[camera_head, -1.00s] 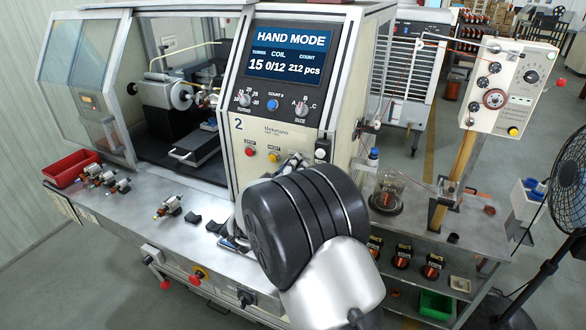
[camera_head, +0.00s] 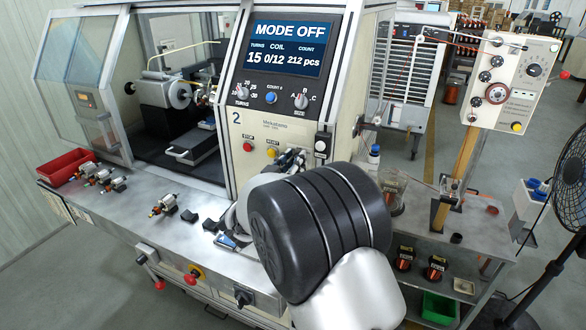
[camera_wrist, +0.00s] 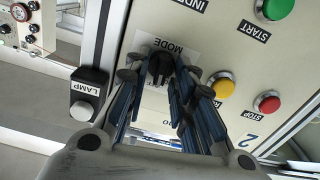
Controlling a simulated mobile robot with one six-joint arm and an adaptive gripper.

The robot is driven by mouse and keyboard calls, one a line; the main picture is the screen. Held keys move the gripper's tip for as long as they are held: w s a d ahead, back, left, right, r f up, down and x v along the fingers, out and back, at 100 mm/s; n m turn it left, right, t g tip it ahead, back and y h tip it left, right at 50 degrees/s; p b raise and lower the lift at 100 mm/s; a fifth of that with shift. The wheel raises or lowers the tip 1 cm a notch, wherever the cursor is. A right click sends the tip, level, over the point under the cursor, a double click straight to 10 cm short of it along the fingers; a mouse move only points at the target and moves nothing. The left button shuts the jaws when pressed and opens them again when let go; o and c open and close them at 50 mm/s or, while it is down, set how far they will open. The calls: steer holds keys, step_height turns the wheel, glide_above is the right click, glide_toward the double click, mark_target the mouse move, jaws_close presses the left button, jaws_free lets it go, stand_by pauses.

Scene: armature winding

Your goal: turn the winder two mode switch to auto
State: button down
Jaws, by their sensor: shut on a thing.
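The winder two (camera_head: 240,118) has a front panel marked 2, and its screen (camera_head: 287,49) reads MODE OFF. In the wrist view the black mode switch (camera_wrist: 161,68) sits under an upside-down MODE label. My gripper (camera_wrist: 160,82) is shut on the switch knob, with a finger on each side of it. Part of the dial plate and its position words are hidden by the fingers. In the head view my arm covers the lower panel, and the switch itself is hidden; my gripper (camera_head: 290,158) shows at the panel's lower right.
Near the switch are a yellow button (camera_wrist: 222,86), a red STOP button (camera_wrist: 267,102), a green START button (camera_wrist: 274,8) and a LAMP switch (camera_wrist: 85,100). Armatures (camera_head: 166,204) and a red bin (camera_head: 68,166) lie on the bench. A side cart (camera_head: 480,240) stands right.

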steer(key=shift+s+d+f+m+b, duration=0.1)
steer(key=shift+d+m+b, duration=0.05)
steer(key=shift+m+b, duration=2.1)
steer(key=shift+d+f+m+b, duration=0.1)
steer(key=shift+m+b, duration=1.5)
steer(key=shift+m, duration=1.25)
steer(key=shift+r, duration=0.1)
steer(key=c, duration=1.7)
jaws_free()
steer(key=v, duration=1.2)
